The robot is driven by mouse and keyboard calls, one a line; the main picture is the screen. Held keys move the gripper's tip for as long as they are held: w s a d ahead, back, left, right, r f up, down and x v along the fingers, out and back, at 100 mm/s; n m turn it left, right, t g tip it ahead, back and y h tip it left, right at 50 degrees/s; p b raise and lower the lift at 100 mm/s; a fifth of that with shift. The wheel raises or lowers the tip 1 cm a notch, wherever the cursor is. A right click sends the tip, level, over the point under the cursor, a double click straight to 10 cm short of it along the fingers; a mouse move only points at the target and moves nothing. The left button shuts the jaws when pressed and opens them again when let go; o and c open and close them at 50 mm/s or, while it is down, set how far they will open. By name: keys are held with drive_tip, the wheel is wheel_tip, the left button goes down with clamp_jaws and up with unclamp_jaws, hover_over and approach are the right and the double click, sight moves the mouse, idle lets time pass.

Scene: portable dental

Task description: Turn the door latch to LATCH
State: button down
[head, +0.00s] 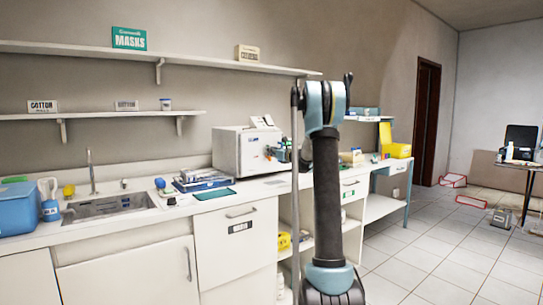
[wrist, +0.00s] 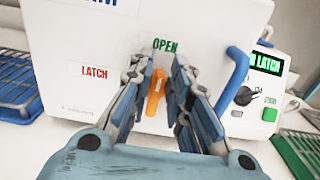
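The door latch (wrist: 154,92) is an orange lever on the white door of a box-shaped device. It stands nearly upright, its top end just below the green word OPEN (wrist: 165,46). The red word LATCH (wrist: 94,71) is on the door to the left. My gripper (wrist: 158,72) is open, with one finger on each side of the lever. A gap shows on both sides, but I cannot tell whether either finger touches it.
A blue handle (wrist: 233,72) juts out at the door's right edge. Beside it is a control panel with a dark knob (wrist: 243,96), a green button (wrist: 269,114) and a lit display (wrist: 266,63). Blue racks (wrist: 14,88) lie left, a green one (wrist: 300,150) right.

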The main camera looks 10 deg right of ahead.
sight(264, 156)
drive_tip(key=shift+w+a+n, duration=0.1)
drive_tip(key=shift+a+n, duration=0.05)
drive_tip(key=shift+n, duration=0.15)
drive_tip(key=n, duration=0.3)
drive_tip(key=a+n, duration=0.1)
drive_tip(key=n, duration=0.2)
drive_tip(key=s+f+n, duration=0.1)
drive_tip(key=n, duration=0.3)
drive_tip(key=shift+a, duration=0.35)
drive_tip(key=n, duration=0.3)
drive_tip(key=shift+a+f+n, duration=0.2)
drive_tip(key=shift+f+n, duration=0.1)
drive_tip(key=shift+f, duration=0.05)
drive_tip(key=shift+f+n, duration=0.2)
drive_tip(key=shift+n, duration=0.7)
drive_tip(key=shift+f+n, duration=0.2)
drive_tip(key=shift+n, duration=0.7)
